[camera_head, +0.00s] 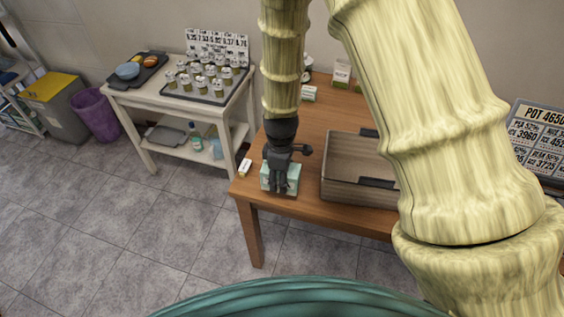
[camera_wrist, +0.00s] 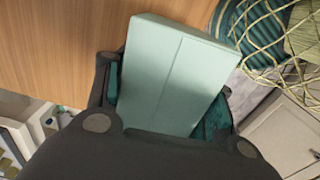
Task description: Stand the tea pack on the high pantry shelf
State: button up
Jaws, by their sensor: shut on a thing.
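A pale green box-shaped pack (camera_head: 268,180), which looks like the tea pack, is at the left front corner of the wooden table (camera_head: 312,207). My gripper (camera_head: 280,182) points down over it and is shut on it. In the wrist view the pack (camera_wrist: 178,72) sits between the dark fingers (camera_wrist: 165,110), with the wooden surface behind it. I cannot tell whether the pack touches the table. The high pantry shelf cannot be made out in either view.
A wooden crate (camera_head: 340,189) stands right of my gripper. More small packs (camera_head: 342,72) stand at the table's back. A white cart (camera_head: 160,103) with jars is at the back left. Grey floor is clear at the left front.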

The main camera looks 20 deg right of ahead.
jog(key=w, duration=0.2)
jog(key=w+d+p, duration=0.1)
jog(key=w, duration=0.1)
jog(key=w+d+p, duration=0.1)
jog(key=w, duration=0.2)
jog(key=shift+d+f, duration=0.2)
jog(key=shift+d, duration=0.05)
jog(key=shift+w+d+f+p, duration=0.15)
jog(key=shift+f+p, duration=0.15)
jog(key=shift+f, duration=0.3)
jog(key=shift+w+a+f+p, duration=0.1)
jog(key=shift+f+p, duration=0.15)
jog(key=shift+f, duration=0.35)
jog(key=shift+f+p, duration=0.35)
jog(key=shift+f, duration=0.15)
jog(key=shift+f, duration=0.2)
jog(key=o, duration=1.1)
jog(key=shift+w+d+r+b, duration=0.1)
jog(key=shift+r+b, duration=1.25)
jog(key=shift+r, duration=0.95)
jog(key=shift+r+b, duration=0.55)
jog(key=shift+r, duration=2.6)
